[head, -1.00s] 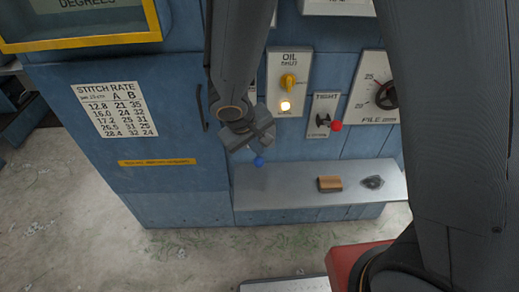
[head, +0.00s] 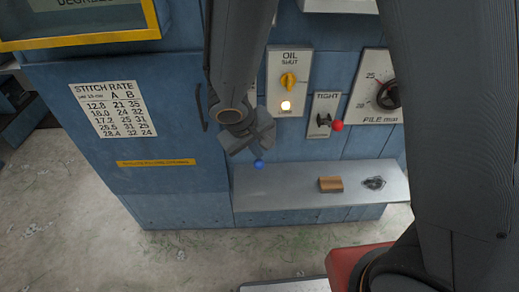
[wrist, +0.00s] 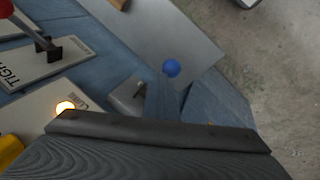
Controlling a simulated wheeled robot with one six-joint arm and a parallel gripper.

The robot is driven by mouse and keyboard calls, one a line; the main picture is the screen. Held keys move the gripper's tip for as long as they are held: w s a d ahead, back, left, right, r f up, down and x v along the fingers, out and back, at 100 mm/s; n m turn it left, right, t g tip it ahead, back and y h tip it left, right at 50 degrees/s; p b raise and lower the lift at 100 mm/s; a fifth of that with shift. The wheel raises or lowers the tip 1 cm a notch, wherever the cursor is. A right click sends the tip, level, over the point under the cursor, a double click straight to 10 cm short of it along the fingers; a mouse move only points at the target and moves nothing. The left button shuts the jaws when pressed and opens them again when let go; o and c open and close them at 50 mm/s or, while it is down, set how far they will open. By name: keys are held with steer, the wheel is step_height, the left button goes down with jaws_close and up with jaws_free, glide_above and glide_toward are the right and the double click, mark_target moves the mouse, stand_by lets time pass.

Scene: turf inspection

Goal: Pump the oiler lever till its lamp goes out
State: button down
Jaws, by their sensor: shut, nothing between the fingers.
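The oiler's blue ball knob (head: 258,164) shows just below my gripper (head: 252,140) in the head view. In the wrist view the blue knob (wrist: 171,68) is beyond the dark edge of my gripper (wrist: 160,131), beside a small grey block (wrist: 128,94). My gripper is shut and empty; I cannot tell whether it touches the lever. Most of the lever's arm is hidden. The oil lamp (head: 286,106) glows yellow-white under the yellow knob (head: 289,80) on the OIL plate (head: 275,70). The lit lamp (wrist: 65,107) also shows in the wrist view.
Right of the OIL plate is a TIGHT plate (head: 324,102) with a red-tipped lever (head: 337,126), then a PILE dial (head: 388,95). A grey shelf (head: 285,190) below carries a brown block (head: 330,184) and a dark small object (head: 374,183). A stitch rate chart (head: 112,108) is left.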

steer(key=shift+s+f+b, duration=0.35)
steer(key=shift+f+b, duration=0.35)
steer(key=shift+b, duration=0.2)
steer(key=shift+s+f+b, duration=0.3)
steer(key=shift+f+b, duration=0.35)
steer(key=shift+b, duration=0.25)
stand_by(1.9)
stand_by(0.5)
steer(key=shift+w+r+p, duration=0.55)
steer(key=shift+r+p, duration=0.45)
steer(key=shift+r, duration=0.15)
steer(key=shift+w+r+p, duration=0.5)
steer(key=shift+r+p, duration=0.5)
steer(key=shift+r, duration=0.1)
steer(key=shift+w+r+p, duration=0.55)
steer(key=shift+r+p, duration=0.45)
steer(key=shift+r, duration=0.15)
steer(key=shift+r, duration=0.1)
steer(key=r+p, duration=0.1)
steer(key=w+r+p, duration=0.1)
steer(key=r, duration=0.1)
steer(key=w+r+p, duration=0.1)
steer(key=p, duration=0.1)
steer(key=shift+w+d+r, duration=0.1)
steer(key=shift+r, duration=0.1)
